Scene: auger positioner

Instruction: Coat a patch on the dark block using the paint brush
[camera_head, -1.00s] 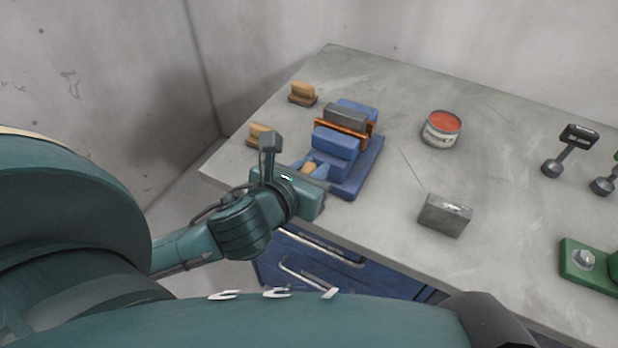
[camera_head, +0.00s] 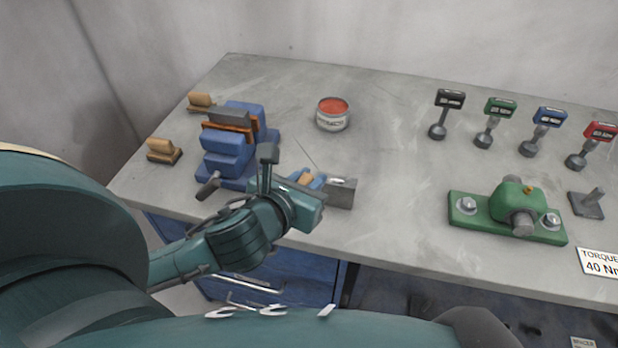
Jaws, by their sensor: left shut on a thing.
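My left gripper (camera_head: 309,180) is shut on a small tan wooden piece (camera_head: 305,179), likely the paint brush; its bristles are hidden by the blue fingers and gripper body. The fingertips are right at the left side of a grey metal block (camera_head: 341,193) on the bench; whether they touch it I cannot tell. Another, darker grey block (camera_head: 230,117) sits in a blue vise (camera_head: 222,145) with orange jaws. An open can of red paint (camera_head: 333,114) stands behind the gripper. No paint shows on either block. My right gripper is out of view.
At right are several torque tools, including a black one (camera_head: 447,110), and a green fixture (camera_head: 517,205).

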